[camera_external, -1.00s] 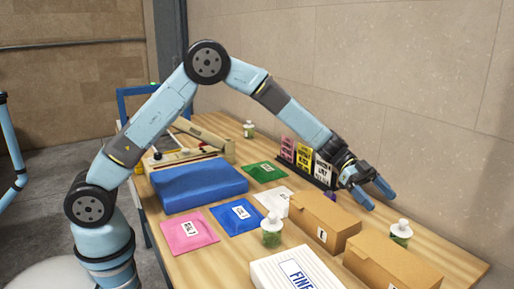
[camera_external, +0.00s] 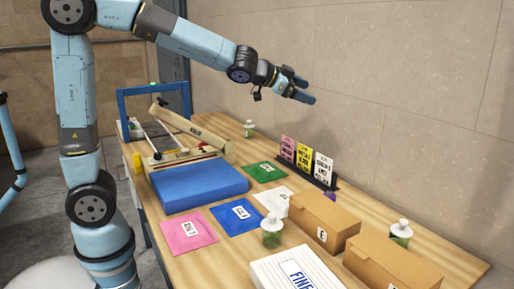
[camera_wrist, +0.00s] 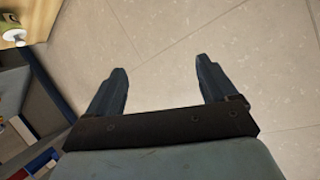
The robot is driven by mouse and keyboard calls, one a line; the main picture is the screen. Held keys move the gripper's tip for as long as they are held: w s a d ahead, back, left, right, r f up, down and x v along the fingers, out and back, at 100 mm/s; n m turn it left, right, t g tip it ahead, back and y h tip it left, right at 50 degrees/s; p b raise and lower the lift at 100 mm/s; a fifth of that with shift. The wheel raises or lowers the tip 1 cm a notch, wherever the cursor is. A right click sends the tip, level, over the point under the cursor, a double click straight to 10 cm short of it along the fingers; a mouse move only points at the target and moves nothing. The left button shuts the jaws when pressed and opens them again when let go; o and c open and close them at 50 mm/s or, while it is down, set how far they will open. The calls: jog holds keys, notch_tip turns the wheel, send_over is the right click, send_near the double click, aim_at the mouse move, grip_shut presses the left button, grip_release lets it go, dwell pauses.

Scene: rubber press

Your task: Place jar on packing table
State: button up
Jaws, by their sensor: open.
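Three jars with white caps and green contents stand upright on the wooden table (camera_external: 205,262). One jar (camera_external: 271,234) is near the front middle, one jar (camera_external: 400,234) is at the right behind a cardboard box, and one jar (camera_external: 248,129) is at the far back. My gripper (camera_external: 308,91) is open and empty, raised high above the table near the wall and pointing right. In the wrist view the open fingers (camera_wrist: 162,85) have only tiled surface between them. Part of a white-capped jar (camera_wrist: 13,32) shows at that view's upper left corner.
Cardboard boxes (camera_external: 318,216) and a white labelled box (camera_external: 296,273) crowd the front right. A card rack (camera_external: 317,182) stands by the wall. A sealing machine (camera_external: 185,145) is at the back left.

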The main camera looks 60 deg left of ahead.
jog(key=s+a+n+g+y, duration=0.2)
jog(key=s+a+n+y, duration=0.1)
jog(key=s+a, duration=0.55)
jog(key=s+a+n+g+y, duration=0.15)
jog(key=s+a, duration=0.35)
jog(key=s, duration=0.6)
jog(key=s+f+n+g, duration=0.1)
jog(key=s+f, duration=0.3)
jog(key=s, duration=0.6)
jog(key=s+f+n+g+h, duration=0.1)
jog(key=s+f, duration=0.3)
jog(key=s, duration=0.6)
jog(key=shift+s+f+n+g, duration=0.15)
jog(key=shift+s+n+g, duration=0.25)
jog(key=shift+g, duration=0.45)
